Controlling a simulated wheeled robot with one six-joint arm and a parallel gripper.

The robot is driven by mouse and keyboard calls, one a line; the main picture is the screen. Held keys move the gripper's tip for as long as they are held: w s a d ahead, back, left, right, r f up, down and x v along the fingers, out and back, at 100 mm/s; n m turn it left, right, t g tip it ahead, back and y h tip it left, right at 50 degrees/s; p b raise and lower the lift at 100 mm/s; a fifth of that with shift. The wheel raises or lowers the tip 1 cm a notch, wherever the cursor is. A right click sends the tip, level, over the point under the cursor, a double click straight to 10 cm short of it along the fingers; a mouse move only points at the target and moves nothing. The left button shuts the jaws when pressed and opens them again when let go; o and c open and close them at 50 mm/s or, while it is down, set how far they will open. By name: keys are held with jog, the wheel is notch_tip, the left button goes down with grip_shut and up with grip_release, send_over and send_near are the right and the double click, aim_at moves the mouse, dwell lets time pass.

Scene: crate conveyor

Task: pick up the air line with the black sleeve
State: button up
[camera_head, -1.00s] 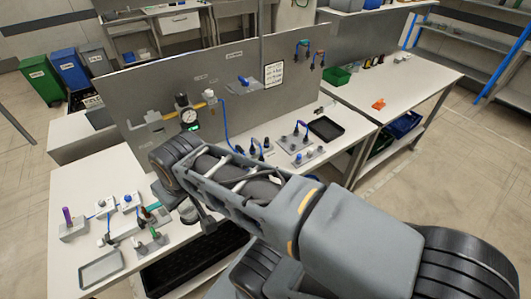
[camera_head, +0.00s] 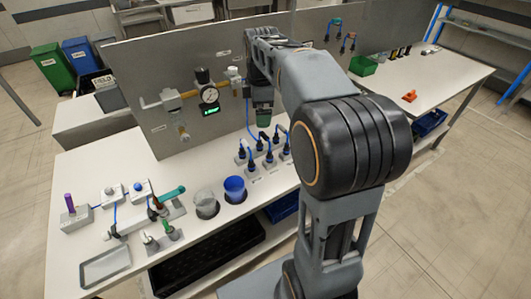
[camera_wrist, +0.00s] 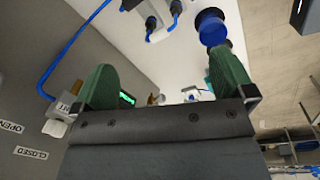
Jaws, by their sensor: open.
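Several short blue air lines (camera_head: 265,148) with dark ends stand in grey blocks near the middle of the bench. I cannot tell which of them has the black sleeve. Parts of dark-ended blue lines (camera_wrist: 174,10) also show at the top of the wrist view, beyond my fingertips. My gripper (camera_wrist: 165,82) has two green fingers, apart with nothing between them. In the head view my gripper (camera_head: 263,110) hangs above and behind the row of air lines, close to the grey panel. My arm hides the bench's right part.
A longer blue tube (camera_head: 249,112) runs down from the panel fitting beside a gauge (camera_head: 209,95). Fittings and a grey tray (camera_head: 105,265) occupy the left bench.

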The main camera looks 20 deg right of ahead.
aim_at(265, 134)
jog(key=w+d+f+n, duration=0.1)
jog(key=w+d+f+n+b, duration=0.1)
jog(key=w+f+n, duration=0.1)
jog(key=w+d+f+n+g+b, duration=0.1)
jog(key=f, duration=0.1)
jog(key=shift+w+d, duration=0.25)
jog(key=shift+w, duration=0.05)
jog(key=shift+n, duration=0.4)
notch_tip(265, 134, down, 7)
jog(key=shift+w+r, duration=0.1)
jog(key=shift+r, duration=0.05)
jog(key=shift+f, duration=3.25)
jog(key=shift+c, duration=0.2)
jog(key=c, duration=0.7)
